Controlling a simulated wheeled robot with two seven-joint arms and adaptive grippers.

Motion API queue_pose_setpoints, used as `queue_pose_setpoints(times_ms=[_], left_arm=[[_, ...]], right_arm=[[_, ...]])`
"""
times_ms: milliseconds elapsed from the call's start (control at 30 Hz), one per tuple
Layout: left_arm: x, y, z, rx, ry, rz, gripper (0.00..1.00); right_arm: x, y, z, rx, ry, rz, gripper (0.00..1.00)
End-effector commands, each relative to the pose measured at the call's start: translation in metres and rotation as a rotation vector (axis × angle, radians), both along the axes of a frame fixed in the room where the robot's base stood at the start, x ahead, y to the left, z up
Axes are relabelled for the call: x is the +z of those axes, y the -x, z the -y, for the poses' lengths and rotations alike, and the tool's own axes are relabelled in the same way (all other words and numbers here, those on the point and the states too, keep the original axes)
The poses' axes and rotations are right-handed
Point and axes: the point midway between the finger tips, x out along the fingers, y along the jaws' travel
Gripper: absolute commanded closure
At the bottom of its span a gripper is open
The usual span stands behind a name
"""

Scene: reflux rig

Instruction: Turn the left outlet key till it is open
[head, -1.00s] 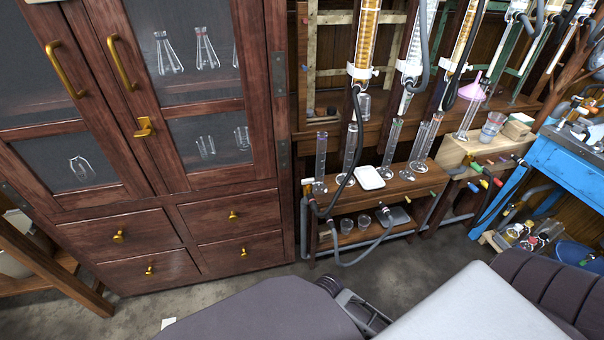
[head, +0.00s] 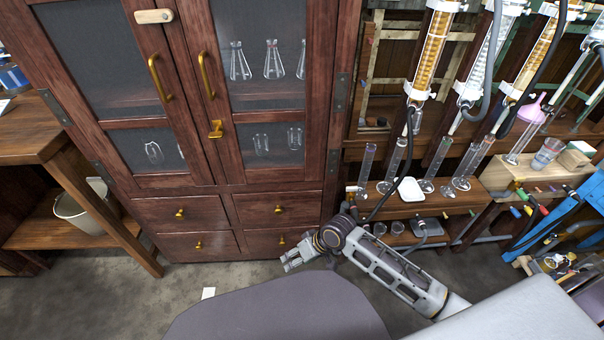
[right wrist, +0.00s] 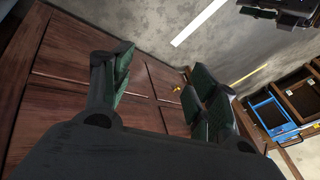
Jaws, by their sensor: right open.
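My right gripper (head: 293,262) is low in front of the wooden cabinet's drawers in the head view, pointing left. It is open and empty; in the right wrist view its dark-padded fingers (right wrist: 160,88) stand wide apart with cabinet wood behind them. The small bench (head: 445,214) with the glass cylinders is to the right of the gripper, well apart from it. My right forearm and wrist cover part of the bench's lower left end, and I cannot make out the left outlet key there. My left gripper is not in view.
The wooden cabinet (head: 228,188) with brass handles fills the left and middle. Glass condensers (head: 435,50) hang above the bench, with dark hoses (head: 405,150) near my arm. A white dish (head: 411,190) sits on the bench. Grey floor (head: 110,305) is free at lower left.

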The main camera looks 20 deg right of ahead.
Motion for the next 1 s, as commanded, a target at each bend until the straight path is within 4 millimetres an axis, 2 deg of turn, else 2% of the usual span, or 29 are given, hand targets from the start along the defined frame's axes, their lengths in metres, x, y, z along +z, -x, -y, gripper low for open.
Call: queue_pose_setpoints(times_ms=[33, 467, 767, 1000], left_arm=[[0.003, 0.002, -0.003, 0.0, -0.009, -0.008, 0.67], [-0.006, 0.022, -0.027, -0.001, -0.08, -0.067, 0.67], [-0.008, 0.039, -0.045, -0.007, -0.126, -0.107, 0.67], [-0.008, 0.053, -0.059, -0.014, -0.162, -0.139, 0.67]], right_arm=[[0.012, -0.006, 0.006, -0.002, 0.015, -0.009, 0.41], [0.079, -0.044, 0.055, -0.057, 0.127, -0.117, 0.41], [0.134, -0.07, 0.1, -0.132, 0.217, -0.186, 0.41], [0.184, -0.089, 0.14, -0.212, 0.285, -0.238, 0.41]])
